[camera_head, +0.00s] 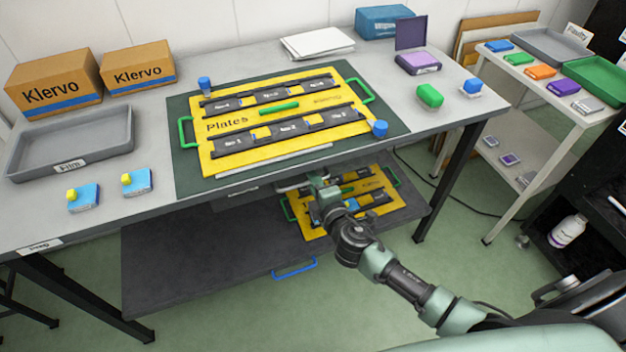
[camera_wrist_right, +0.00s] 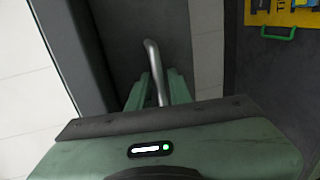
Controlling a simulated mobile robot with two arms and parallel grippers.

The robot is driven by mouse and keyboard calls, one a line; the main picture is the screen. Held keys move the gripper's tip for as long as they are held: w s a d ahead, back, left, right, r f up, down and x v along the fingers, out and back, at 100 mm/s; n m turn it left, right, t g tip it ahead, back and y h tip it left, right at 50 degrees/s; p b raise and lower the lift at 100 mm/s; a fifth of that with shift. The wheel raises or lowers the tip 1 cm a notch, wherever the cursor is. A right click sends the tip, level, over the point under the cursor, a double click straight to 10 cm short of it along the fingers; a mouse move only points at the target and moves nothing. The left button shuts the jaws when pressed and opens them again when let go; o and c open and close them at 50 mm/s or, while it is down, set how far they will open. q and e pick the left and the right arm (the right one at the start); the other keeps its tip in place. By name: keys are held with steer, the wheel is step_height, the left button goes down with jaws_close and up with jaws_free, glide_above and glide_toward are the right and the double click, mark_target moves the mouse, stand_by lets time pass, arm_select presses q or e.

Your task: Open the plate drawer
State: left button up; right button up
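A silver bar handle (camera_wrist_right: 152,52) runs between the two fingers of my right gripper (camera_wrist_right: 158,82) in the wrist view. The fingers are close on both sides of the bar and look shut on it. In the head view my right gripper (camera_head: 318,186) is just below the table's front edge, and the silver handle is hidden there. My left gripper is not in view.
A yellow plate frame (camera_head: 310,228) with green handles lies on the dark panel beneath my arm. Another yellow frame (camera_head: 228,165) marked "Plates" lies on the tabletop mat (camera_head: 186,155). A side table (camera_head: 505,85) stands at right. Green floor is open in front.

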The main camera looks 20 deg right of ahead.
jaws_close()
stand_by(1.4)
